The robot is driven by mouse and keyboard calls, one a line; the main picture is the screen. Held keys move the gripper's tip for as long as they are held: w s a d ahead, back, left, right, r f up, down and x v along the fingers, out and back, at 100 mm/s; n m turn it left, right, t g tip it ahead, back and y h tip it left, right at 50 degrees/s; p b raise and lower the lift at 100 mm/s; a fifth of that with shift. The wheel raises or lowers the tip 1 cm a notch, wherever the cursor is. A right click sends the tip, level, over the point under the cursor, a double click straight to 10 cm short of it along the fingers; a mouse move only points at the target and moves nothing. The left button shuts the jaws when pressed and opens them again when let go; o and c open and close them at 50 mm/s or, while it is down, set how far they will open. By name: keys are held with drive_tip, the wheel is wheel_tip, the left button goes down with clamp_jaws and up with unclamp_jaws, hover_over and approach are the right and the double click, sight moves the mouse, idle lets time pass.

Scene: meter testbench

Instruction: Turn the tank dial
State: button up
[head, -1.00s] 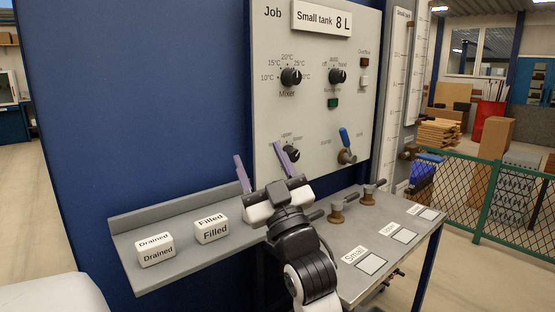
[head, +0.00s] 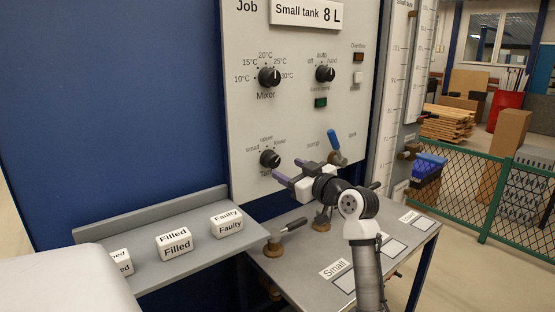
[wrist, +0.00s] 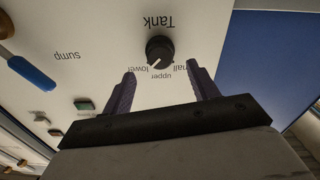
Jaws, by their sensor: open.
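The tank dial (head: 270,158) is a round black knob low on the white panel, with "small", "upper" and "lower" printed around it. It also shows in the wrist view (wrist: 160,52), upside down, where its white mark points down-left toward "lower". My gripper (head: 289,171) is open and empty, just to the lower right of the dial in the head view. In the wrist view, its two purple fingers (wrist: 160,72) point toward the panel, one on each side of the dial's column. The fingertips appear short of the dial, with no contact visible.
A blue-handled valve lever (head: 336,145) sits right of the dial, near the arm. The mixer dial (head: 269,76) and the off/auto/hand dial (head: 325,74) are above. A grey shelf (head: 150,285) holds label blocks (head: 175,243). Valves stand on the lower bench (head: 300,262).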

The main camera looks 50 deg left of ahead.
sight(275, 163)
drive_tip(key=a, duration=0.2)
drive_tip(key=a+p, duration=0.1)
drive_tip(key=a, duration=0.3)
drive_tip(key=shift+w, duration=0.3)
drive_tip(key=shift+c, duration=0.5)
drive_tip(key=c, duration=0.9)
